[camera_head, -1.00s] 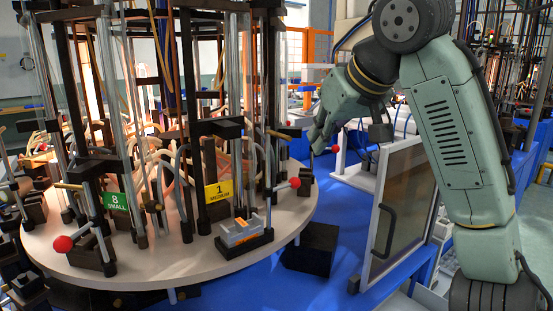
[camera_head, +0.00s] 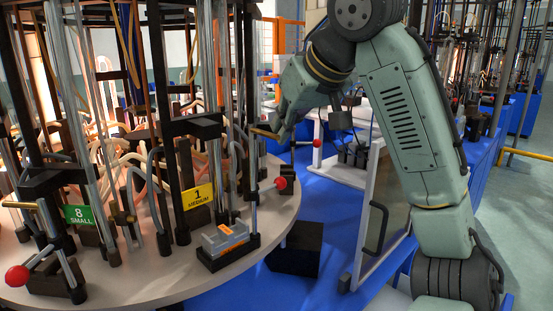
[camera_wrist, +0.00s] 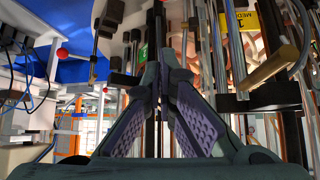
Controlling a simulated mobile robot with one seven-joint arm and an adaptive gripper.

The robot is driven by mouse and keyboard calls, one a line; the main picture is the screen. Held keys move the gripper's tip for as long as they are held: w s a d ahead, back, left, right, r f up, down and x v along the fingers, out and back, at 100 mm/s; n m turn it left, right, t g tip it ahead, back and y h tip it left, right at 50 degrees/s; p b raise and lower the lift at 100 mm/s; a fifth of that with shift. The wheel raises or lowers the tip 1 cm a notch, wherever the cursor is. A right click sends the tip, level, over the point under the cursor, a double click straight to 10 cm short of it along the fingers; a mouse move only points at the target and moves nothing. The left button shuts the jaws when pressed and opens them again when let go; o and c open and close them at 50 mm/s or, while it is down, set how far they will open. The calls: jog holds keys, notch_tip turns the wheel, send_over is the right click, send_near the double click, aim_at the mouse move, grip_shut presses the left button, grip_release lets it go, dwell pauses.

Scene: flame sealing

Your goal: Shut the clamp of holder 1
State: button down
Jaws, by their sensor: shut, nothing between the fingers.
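Holder 1 stands on the round carousel and carries a yellow "1 MEDIUM" sign (camera_head: 197,194); part of the sign shows at the top of the wrist view (camera_wrist: 242,21). A small lever with a red ball (camera_head: 281,183) juts out right of the sign, near the carousel rim. A brass-coloured bar (camera_head: 264,133) sits higher, close to my fingers; a similar bar shows in the wrist view (camera_wrist: 275,68). My gripper (camera_head: 281,137) is shut and empty, at the right of the holder's posts and above the red-ball lever. Its purple-padded fingers (camera_wrist: 172,55) meet in the wrist view. I cannot tell the clamp's state.
A grey block with orange parts (camera_head: 226,238) sits at the carousel's front edge. Holder 8, with a green sign (camera_head: 79,215), is to the left. A black box (camera_head: 296,248) and a framed glass panel (camera_head: 385,205) stand to the right. Another red ball (camera_head: 317,143) is behind.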

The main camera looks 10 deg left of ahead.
aim_at(279, 183)
jog(key=p+x, duration=0.2)
jog(key=x, duration=0.8)
jog(key=s+d, duration=0.2)
jog(key=shift+s+d+f+p, duration=0.3)
jog(key=shift+s+d+f, duration=0.05)
jog(key=shift+s+d, duration=0.05)
jog(key=shift+s+a, duration=0.1)
jog(key=shift+a, duration=0.1)
